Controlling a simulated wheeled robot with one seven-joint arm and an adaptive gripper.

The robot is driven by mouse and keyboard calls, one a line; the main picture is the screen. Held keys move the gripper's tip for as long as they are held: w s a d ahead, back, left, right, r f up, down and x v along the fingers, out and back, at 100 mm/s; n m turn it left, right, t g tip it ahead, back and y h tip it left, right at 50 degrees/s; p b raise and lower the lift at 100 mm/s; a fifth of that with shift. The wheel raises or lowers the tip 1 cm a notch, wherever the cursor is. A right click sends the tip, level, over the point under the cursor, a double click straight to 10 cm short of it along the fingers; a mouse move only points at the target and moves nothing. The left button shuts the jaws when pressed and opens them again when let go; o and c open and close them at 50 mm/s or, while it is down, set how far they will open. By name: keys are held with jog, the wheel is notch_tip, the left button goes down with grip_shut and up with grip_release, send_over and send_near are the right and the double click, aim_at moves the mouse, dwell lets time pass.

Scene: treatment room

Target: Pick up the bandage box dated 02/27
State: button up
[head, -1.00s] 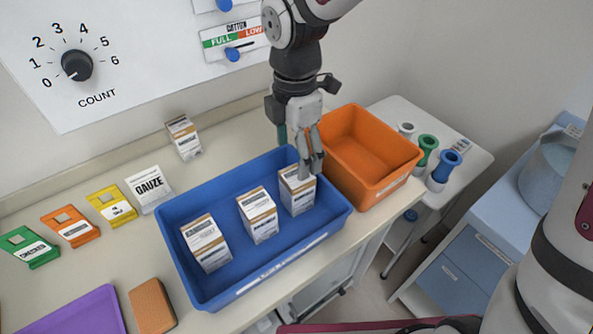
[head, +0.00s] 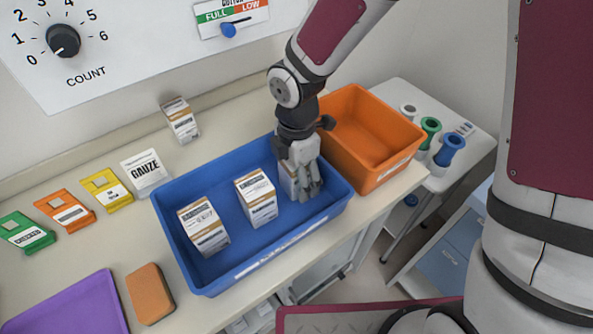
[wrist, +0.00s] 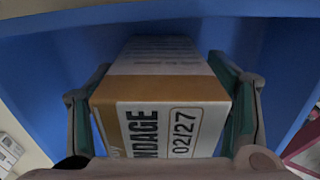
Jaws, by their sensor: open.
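The bandage box dated 02/27 (wrist: 165,125) fills the middle of the wrist view, its label reading "NDAGE" and "02/27". It stands at the right end of the blue bin (head: 215,282). In the head view this box (head: 287,180) is mostly hidden behind my gripper (head: 308,190). My gripper is open, with one finger on each side of the box; in the wrist view the green-padded fingers stand close to its sides. I cannot tell whether the pads touch it. Two similar boxes, one in the middle (head: 257,198) and one at the left (head: 203,227), stand in the same bin.
An empty orange bin (head: 400,165) stands right of the blue bin. Another box (head: 180,120) stands by the wall. A gauze card (head: 145,172), coloured cards, a brown block (head: 150,293) and a purple tray (head: 75,310) lie to the left.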

jog(key=shift+c, duration=0.6)
jog(key=c, duration=1.1)
jog(key=shift+c, duration=0.2)
